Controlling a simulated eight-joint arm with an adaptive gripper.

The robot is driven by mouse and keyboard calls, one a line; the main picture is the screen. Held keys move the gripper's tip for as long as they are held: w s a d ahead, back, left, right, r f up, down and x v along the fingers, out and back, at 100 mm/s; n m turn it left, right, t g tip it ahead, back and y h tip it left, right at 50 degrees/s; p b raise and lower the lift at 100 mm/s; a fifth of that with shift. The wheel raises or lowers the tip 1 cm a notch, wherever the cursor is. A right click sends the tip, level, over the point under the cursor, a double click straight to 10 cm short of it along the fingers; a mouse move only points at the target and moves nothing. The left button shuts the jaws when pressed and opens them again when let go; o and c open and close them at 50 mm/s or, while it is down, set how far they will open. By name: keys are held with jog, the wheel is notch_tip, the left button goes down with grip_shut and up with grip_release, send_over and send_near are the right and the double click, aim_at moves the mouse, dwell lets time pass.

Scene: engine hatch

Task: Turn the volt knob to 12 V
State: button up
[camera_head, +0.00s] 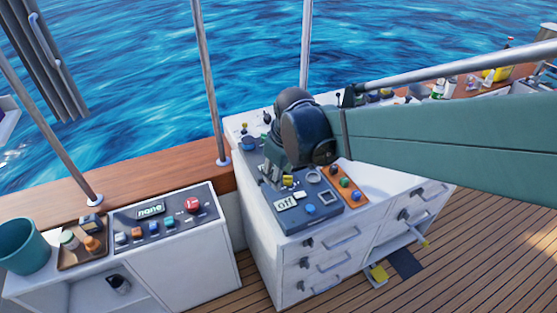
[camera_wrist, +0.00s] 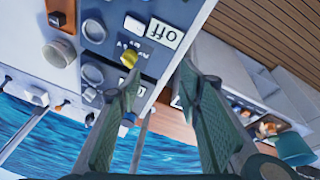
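A dark control panel (camera_head: 318,218) on the white cabinet carries a white display reading "off" (camera_head: 286,204), also seen upside down in the wrist view (camera_wrist: 165,34). A yellow knob (camera_wrist: 129,58) with small, unreadable markings around it sits beside the display; I take it as the volt knob. It also shows in the head view (camera_head: 288,180). My gripper (camera_wrist: 160,68) is open and empty above the panel. The yellow knob appears near the left fingertip, not between the fingers; contact cannot be told. In the head view my arm hides part of the gripper.
A brown strip with coloured buttons (camera_head: 345,183) lies right of the panel. Metal posts (camera_head: 210,80) rise behind.

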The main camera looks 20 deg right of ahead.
jog(key=w+d+n+g+p, duration=0.1)
jog(key=w+d+n+p, duration=0.1)
jog(key=w+d+p, duration=0.15)
jog(key=n+g+p, duration=0.2)
jog(key=p, duration=0.4)
send_over(288, 179)
jog(key=shift+w+f, duration=0.2)
jog(key=shift+f, duration=1.65)
jog(key=shift+d+f, duration=0.1)
jog(key=shift+f, duration=0.05)
jog(key=shift+f, duration=0.15)
jog(key=shift+f, duration=3.7)
jog(key=c, duration=0.9)
